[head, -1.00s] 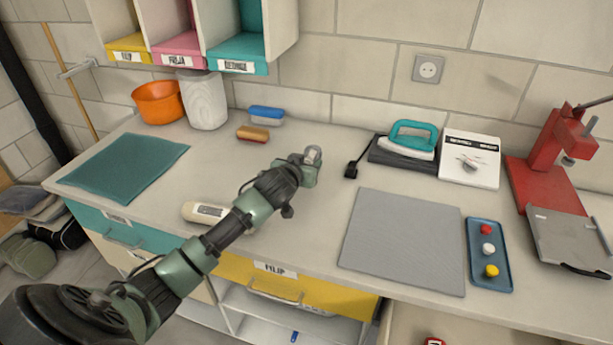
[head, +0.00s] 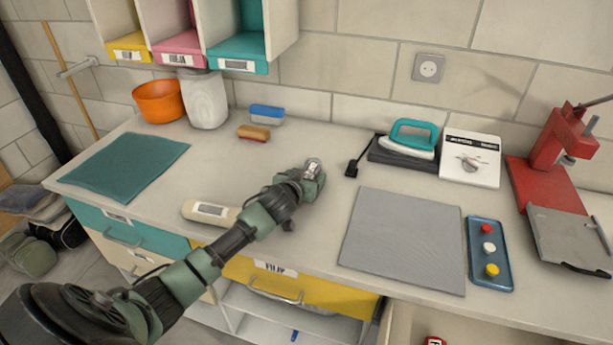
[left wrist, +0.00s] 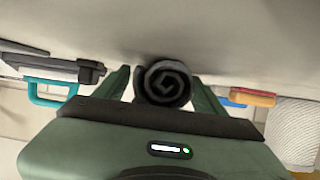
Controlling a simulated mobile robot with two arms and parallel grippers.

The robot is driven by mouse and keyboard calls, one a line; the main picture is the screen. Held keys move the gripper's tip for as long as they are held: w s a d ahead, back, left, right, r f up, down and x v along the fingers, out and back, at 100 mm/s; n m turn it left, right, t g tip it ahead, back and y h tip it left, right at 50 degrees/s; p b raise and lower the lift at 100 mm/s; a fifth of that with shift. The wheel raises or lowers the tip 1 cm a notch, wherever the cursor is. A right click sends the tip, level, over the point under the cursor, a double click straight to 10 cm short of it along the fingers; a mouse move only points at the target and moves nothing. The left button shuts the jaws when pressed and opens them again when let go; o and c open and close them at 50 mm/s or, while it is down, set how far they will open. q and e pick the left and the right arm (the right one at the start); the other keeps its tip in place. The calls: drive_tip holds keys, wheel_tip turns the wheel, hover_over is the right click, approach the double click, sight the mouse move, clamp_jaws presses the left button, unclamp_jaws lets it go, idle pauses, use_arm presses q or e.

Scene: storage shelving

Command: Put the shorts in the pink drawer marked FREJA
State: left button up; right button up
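My left gripper (head: 313,170) is low over the middle of the worktop, left of the grey mat. In the left wrist view a dark grey rolled bundle (left wrist: 165,83), its spiral end facing the camera, sits between the two fingers with both against its sides. It looks like rolled cloth; I cannot tell if it is the shorts. A pink compartment (head: 180,47) with a FREJA label hangs on the wall at the upper left, between a yellow and a teal one. No pink drawer shows below the worktop. My right gripper is out of view.
Teal (head: 135,236) and yellow (head: 325,290) drawers are below.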

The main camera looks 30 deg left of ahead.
use_arm(q)
drive_tip(key=shift+r, duration=0.25)
drive_tip(key=shift+s+d, duration=0.1)
drive_tip(key=shift+s, duration=0.2)
drive_tip(key=v, duration=1.1)
drive_tip(key=shift+s+r, duration=0.1)
drive_tip(key=shift+s, duration=0.05)
